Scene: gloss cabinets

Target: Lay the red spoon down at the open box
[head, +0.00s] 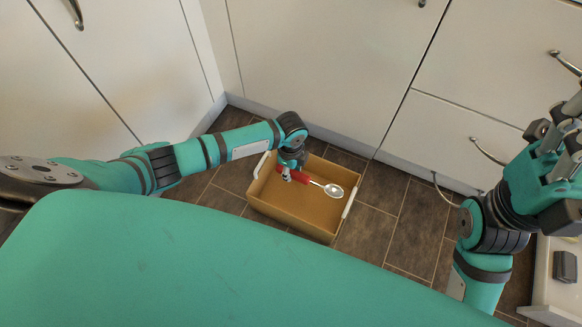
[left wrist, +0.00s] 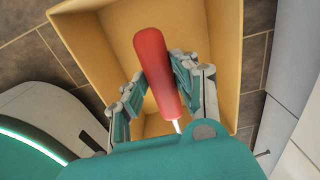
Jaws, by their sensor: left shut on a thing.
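The red spoon (head: 328,188) has a red handle and a silver bowl that points right in the head view. My left gripper (head: 290,173) is shut on its red handle, above the open box. In the left wrist view the red handle (left wrist: 156,68) stands between the two fingers of the left gripper (left wrist: 160,88). The open box (head: 285,214) is tan with white side handles and stands on the floor; its visible inside looks empty. My right gripper (head: 560,150) is raised at the right edge, away from the box; its finger opening is unclear.
White cabinets with metal handles (head: 488,152) stand behind the box. Dark tiled floor (head: 395,225) is clear to the right of the box. A white drawer or container (head: 545,290) with a dark object (head: 565,267) is at the lower right.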

